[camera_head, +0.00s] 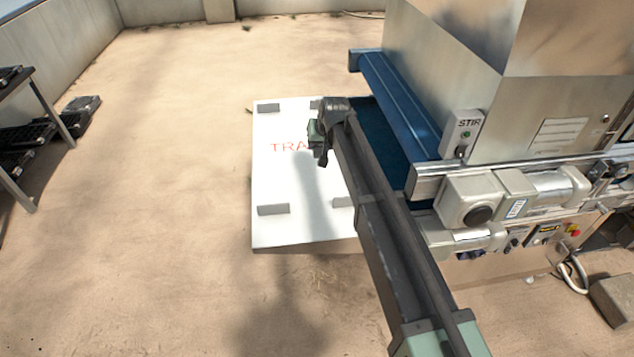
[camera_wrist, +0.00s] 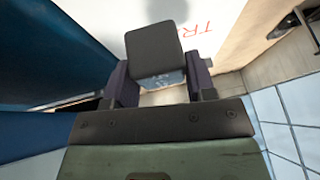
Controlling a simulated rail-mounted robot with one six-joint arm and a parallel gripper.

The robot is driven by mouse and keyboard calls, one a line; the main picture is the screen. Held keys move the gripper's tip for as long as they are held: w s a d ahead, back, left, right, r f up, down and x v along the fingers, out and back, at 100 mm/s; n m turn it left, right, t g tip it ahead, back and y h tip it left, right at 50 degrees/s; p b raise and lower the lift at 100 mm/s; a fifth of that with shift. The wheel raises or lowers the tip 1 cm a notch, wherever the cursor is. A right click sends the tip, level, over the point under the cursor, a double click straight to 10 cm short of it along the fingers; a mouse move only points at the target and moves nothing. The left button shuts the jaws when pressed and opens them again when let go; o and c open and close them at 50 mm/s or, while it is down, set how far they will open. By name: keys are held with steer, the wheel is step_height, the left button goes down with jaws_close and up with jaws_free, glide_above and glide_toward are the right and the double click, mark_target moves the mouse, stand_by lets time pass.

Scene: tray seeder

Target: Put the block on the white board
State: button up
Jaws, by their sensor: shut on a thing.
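The white board (camera_head: 285,180) lies low on the left side of the machine, with red lettering and small dark grey pads near its corners. In the wrist view the board (camera_wrist: 215,22) shows behind the block. The dark grey block (camera_wrist: 154,49) sits between the fingers of my gripper (camera_wrist: 160,85), which is shut on it. In the head view my gripper (camera_head: 320,145) hangs over the board's upper right part, and part of the lettering is hidden. I cannot make out the block clearly there, nor its exact height over the board.
The seeder machine (camera_head: 470,60) with a blue side beam (camera_head: 400,100) stands close on the right of the board. A small box marked STIR (camera_head: 462,132) is on its side. A dark rack (camera_head: 30,130) with trays stands at far left. The sandy floor between is clear.

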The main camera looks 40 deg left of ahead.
step_height(320, 180, down, 14)
steer(key=b, duration=1.1)
steer(key=shift+r, duration=0.35)
steer(key=shift+f, duration=0.15)
steer(key=o, duration=1.1)
steer(key=shift+c, duration=0.2)
steer(key=shift+r+p, duration=0.35)
steer(key=shift+p, duration=0.05)
steer(key=p+v, duration=1)
steer(key=v, duration=0.1)
steer(key=shift+d+r, duration=0.2)
steer(key=shift+d, duration=0.05)
